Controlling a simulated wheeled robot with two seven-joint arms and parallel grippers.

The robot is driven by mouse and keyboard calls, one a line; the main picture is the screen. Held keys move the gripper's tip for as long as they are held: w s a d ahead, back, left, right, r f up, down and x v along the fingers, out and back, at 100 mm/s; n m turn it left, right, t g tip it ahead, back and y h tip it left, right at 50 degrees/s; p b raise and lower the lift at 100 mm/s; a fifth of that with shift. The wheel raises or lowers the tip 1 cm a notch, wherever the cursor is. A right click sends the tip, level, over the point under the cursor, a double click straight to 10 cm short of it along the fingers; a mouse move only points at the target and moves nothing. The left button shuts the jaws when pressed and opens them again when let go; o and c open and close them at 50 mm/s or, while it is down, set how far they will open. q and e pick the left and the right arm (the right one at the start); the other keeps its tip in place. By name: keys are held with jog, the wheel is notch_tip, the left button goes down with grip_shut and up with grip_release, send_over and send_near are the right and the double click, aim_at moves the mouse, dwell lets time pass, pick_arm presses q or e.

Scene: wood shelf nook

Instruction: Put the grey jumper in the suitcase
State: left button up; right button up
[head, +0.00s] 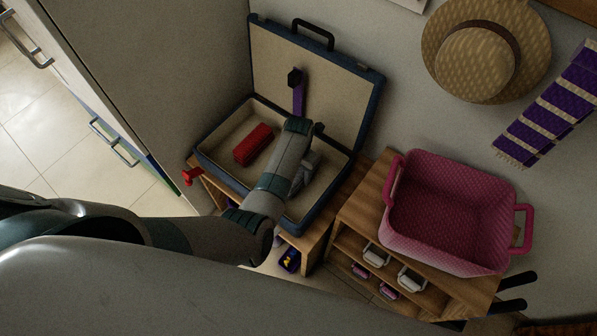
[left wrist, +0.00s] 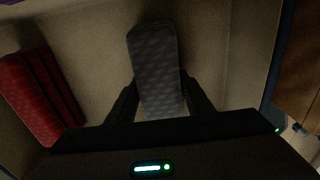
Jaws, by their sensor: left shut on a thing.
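The open blue suitcase (head: 207,165) with a beige lining stands on a wooden bench, its lid leaning up against the wall. The folded grey jumper (left wrist: 154,62) is between the two fingers of my left gripper (left wrist: 158,100), which is shut on it. In the head view the grey jumper (head: 311,163) shows partly behind my left arm, over the right part of the suitcase interior. Whether it touches the suitcase floor I cannot tell. A folded red garment (head: 253,144) lies in the suitcase to the left; it also shows in the left wrist view (left wrist: 40,95). My right gripper is out of view.
A pink basket (head: 445,215) stands on the wooden shelf unit at right, with shoes (head: 377,254) on the shelves below. A straw hat (head: 485,55) and a purple striped scarf (head: 555,105) hang on the wall. A cabinet stands at left.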

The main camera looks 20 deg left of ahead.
pick_arm(q)
jog(key=shift+f, duration=0.15)
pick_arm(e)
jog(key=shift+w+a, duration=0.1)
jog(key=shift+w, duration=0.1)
pick_arm(q)
jog(key=shift+f, duration=0.15)
jog(key=o, duration=1.3)
jog(key=shift+c, duration=0.2)
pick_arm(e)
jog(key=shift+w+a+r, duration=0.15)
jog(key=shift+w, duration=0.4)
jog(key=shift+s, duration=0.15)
